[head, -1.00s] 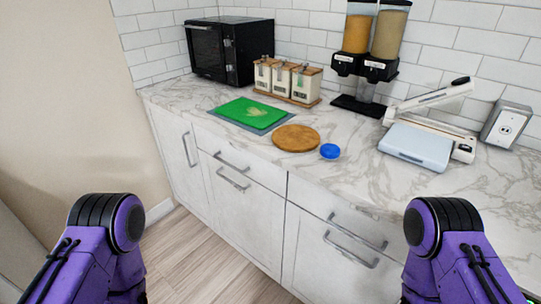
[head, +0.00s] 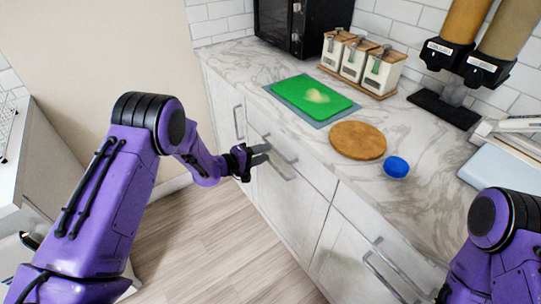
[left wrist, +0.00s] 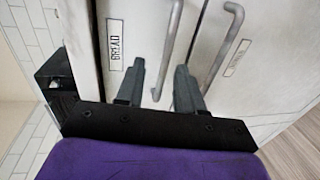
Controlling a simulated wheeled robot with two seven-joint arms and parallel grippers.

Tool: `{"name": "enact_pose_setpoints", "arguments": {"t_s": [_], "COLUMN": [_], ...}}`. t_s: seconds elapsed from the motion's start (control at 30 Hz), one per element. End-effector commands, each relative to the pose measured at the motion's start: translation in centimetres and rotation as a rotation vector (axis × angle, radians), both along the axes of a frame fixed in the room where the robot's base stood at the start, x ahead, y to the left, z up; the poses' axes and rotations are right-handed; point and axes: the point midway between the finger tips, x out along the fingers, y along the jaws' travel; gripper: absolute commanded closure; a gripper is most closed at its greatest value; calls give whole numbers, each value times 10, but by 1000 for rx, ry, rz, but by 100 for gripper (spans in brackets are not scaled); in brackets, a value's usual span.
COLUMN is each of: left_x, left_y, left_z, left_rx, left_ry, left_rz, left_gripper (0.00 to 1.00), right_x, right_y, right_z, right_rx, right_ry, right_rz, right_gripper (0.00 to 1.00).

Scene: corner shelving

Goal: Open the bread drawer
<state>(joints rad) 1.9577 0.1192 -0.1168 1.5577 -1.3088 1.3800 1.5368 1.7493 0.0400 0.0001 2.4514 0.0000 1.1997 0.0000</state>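The bread drawer (head: 313,174) is the white upper drawer under the counter, and it looks closed. Its front, with a BREAD label (left wrist: 114,38), shows in the left wrist view. Its metal bar handle (left wrist: 169,45) lies between my left gripper's fingers (left wrist: 158,84). The fingers are apart, one on each side of the handle's line; I cannot tell whether they touch it. In the head view my left gripper (head: 263,154) is at the left end of the drawer handles. My right gripper is out of view; only its arm shows.
A lower front with a similar handle (left wrist: 222,45) and an unreadable label sits close beside the bread drawer's handle. The counter (head: 320,145) overhangs above, bearing a green board (head: 313,99), a round wooden board (head: 358,140) and a blue disc (head: 396,167). The floor (head: 205,235) is clear.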

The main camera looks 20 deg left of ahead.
Motion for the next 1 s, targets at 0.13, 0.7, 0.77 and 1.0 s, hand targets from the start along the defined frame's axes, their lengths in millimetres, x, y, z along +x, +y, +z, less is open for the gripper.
{"name": "enact_pose_setpoints", "arguments": {"t_s": [0.13,0.7,0.77,1.0], "left_x": [21,28,28,25], "left_y": [-15,-19,-19,-21], "left_z": [-12,-9,-9,-8], "left_rx": [2,0,0,1], "left_ry": [1,3,3,3], "left_rz": [1,6,6,-4], "left_gripper": [63,100,100,100], "right_x": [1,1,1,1], "right_y": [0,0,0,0], "right_z": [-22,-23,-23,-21], "right_rx": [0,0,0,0], "right_ry": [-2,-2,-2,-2], "right_rz": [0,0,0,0], "right_gripper": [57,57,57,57]}}
